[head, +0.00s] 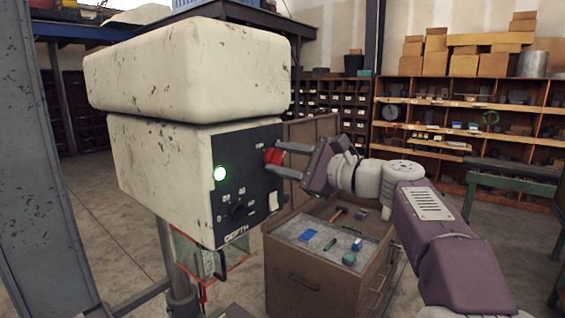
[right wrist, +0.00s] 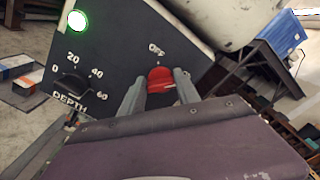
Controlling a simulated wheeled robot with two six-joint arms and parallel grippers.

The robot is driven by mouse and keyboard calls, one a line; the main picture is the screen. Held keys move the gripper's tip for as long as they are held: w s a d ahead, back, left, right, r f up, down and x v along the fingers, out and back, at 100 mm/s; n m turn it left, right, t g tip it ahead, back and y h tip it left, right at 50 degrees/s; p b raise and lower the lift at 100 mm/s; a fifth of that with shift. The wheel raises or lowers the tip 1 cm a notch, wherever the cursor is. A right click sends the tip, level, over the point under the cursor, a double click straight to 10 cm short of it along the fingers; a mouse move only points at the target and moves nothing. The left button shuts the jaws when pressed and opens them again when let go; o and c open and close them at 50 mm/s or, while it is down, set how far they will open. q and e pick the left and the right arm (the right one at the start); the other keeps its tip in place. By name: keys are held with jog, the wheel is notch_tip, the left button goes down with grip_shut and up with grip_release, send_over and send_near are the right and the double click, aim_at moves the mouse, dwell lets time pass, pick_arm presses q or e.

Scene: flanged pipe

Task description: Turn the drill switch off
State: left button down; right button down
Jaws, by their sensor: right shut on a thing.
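The drill (head: 150,160) has a white, scuffed body with a black control panel (head: 240,160) facing right. A red switch knob (head: 273,156) sits on the panel's upper right; in the right wrist view the red knob (right wrist: 160,78) lies below the word OFF. My right gripper (head: 280,160) is shut on the red knob, one grey finger on each side of it. It also shows in the right wrist view (right wrist: 158,88). A round light (head: 220,173) on the panel glows green. The knob's exact pointing direction is partly hidden by the fingers. My left gripper is not in view.
A black depth dial (head: 238,211) is low on the panel. A wooden cabinet (head: 305,282) with small tools on top stands below my right arm. Shelves (head: 455,103) with boxes line the back wall. A grey post (head: 40,190) stands at the left.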

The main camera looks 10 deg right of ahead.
jog(key=n+b, duration=0.3)
jog(key=shift+f, duration=0.3)
jog(key=n+b, duration=0.2)
jog(key=n, duration=0.3)
jog(key=shift+b, duration=0.4)
jog(key=n+b, duration=0.2)
jog(key=n, duration=0.2)
jog(key=shift+f, duration=0.1)
jog(key=n+b, duration=0.1)
jog(key=n, duration=0.3)
jog(key=shift+n, duration=0.6)
jog(key=c, duration=0.9)
grip_release()
jog(key=shift+d, duration=0.1)
